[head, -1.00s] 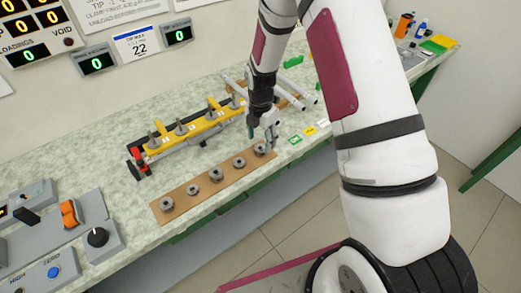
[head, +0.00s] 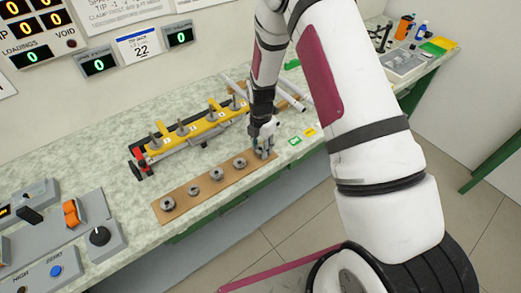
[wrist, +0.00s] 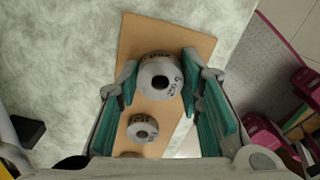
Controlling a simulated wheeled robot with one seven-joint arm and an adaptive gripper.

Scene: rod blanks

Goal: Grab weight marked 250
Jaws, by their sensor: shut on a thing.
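A grey ring-shaped weight (wrist: 160,75) with a central hole sits at the end of the brown board. Small dark marking on its side appears to read 250. My gripper (wrist: 158,88) has its teal pads on either side of this weight, shut on it. In the head view my gripper (head: 264,149) is down at the board's right end and largely hides the weight there. The weight still appears to be at board level.
The brown board (head: 178,219) carries other grey weights in a row, the nearest (head: 240,162) just left of my gripper. A yellow rack with pegs (head: 190,134) stands behind. Green and yellow labels (head: 310,131) lie to the right.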

